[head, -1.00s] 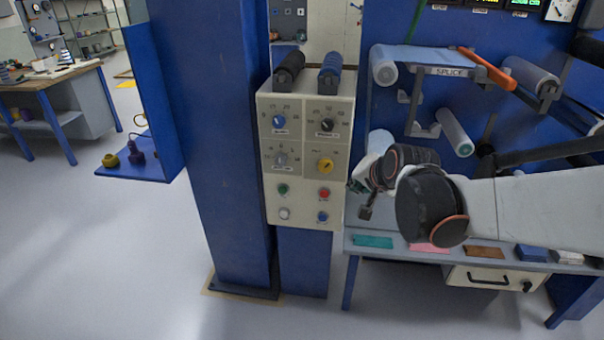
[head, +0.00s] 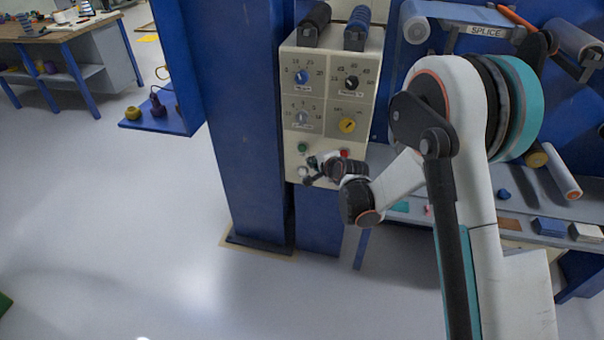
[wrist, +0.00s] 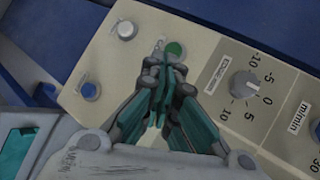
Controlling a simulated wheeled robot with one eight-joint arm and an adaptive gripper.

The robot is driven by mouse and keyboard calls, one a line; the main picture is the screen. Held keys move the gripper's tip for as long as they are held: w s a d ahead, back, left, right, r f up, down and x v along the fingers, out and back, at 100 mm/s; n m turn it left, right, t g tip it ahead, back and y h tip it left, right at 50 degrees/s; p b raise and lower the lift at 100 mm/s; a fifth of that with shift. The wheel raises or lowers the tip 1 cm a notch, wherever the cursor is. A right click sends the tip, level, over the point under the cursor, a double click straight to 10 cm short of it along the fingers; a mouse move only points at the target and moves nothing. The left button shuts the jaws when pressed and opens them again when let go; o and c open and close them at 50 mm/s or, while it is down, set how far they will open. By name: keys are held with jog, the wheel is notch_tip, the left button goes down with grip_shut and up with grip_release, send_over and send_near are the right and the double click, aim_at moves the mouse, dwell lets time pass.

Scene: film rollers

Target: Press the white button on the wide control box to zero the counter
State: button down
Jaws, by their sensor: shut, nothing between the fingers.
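The wide control box (head: 330,118) is a cream panel on the blue column, with knobs above and small round buttons below. The white button (head: 303,172) is at its lower left, below the green button (head: 303,147). In the wrist view the white button (wrist: 125,29) is at the upper left, left of the green button (wrist: 175,48). My gripper (head: 311,171) is in front of the lower left of the box, just right of the white button. In the wrist view its shut, empty fingers (wrist: 163,58) point at the panel near the green button. I cannot tell whether they touch it.
The blue button (wrist: 89,91) shows in the wrist view; the red button (head: 345,153) is partly hidden by my gripper. The blue column (head: 235,110) stands left of the box. A bench (head: 520,215) with blocks is at the right. The floor at left is clear.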

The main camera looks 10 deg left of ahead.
aim_at(302, 172)
jog(key=s+a+f+m, duration=0.1)
jog(key=a+f, duration=0.3)
jog(key=f, duration=0.4)
jog(key=a+f+m+y, duration=0.1)
jog(key=a+f+m, duration=0.1)
jog(key=f, duration=0.6)
jog(key=shift+s+a+f+y, duration=0.15)
jog(key=shift+s+a+y, duration=0.2)
jog(key=shift+a, duration=0.5)
jog(key=w, duration=0.8)
jog(key=shift+w+d, duration=0.2)
jog(key=shift+w, duration=0.15)
jog(key=shift+w, duration=0.1)
jog(key=shift+w, duration=0.35)
jog(key=shift+w, duration=0.45)
dwell(0.6)
jog(key=shift+s, duration=0.9)
